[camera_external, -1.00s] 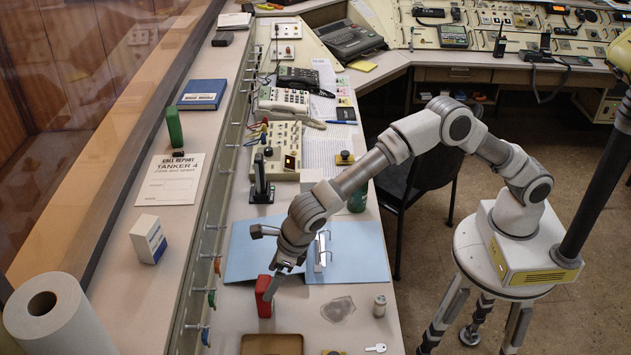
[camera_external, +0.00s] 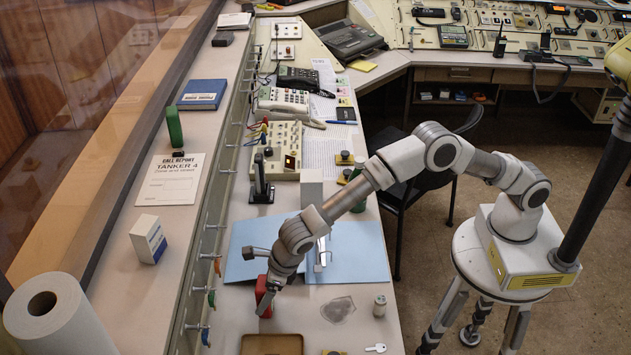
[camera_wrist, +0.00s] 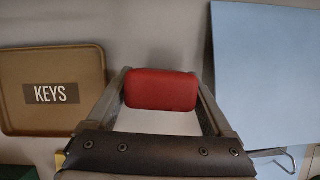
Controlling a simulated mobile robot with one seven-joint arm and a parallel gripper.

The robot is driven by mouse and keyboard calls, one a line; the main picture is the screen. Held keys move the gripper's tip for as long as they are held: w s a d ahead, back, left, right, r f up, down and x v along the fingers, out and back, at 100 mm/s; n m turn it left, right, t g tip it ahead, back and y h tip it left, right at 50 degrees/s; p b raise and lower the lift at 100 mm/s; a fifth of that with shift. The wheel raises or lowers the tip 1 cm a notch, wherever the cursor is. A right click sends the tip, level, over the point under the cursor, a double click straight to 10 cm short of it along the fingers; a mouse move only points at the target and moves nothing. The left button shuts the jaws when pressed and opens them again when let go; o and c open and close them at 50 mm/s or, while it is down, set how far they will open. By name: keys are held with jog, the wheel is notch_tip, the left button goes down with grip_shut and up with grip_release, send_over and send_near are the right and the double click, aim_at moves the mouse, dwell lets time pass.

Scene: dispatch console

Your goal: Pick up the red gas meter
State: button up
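The red gas meter (camera_external: 262,289) stands upright on the desk, just behind the brown tray and in front of the blue folder. In the wrist view the meter (camera_wrist: 161,90) shows as a rounded red block between the two fingers. My gripper (camera_wrist: 163,100) is spread wide, with one finger on each side of the meter. The fingers lie very close to its sides; I cannot tell whether they touch. In the external view my gripper (camera_external: 267,297) reaches down over the meter and partly hides it.
The brown KEYS tray (camera_wrist: 52,88) lies left of the meter in the wrist view, the blue folder (camera_wrist: 268,75) right. A clear flat piece (camera_external: 338,309), a small can (camera_external: 379,306) and a key (camera_external: 375,348) lie nearby. A raised ledge with hooks (camera_external: 212,255) runs along the left.

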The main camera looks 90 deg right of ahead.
jog(key=c, duration=1.2)
jog(key=shift+o, duration=0.2)
jog(key=shift+r, duration=0.1)
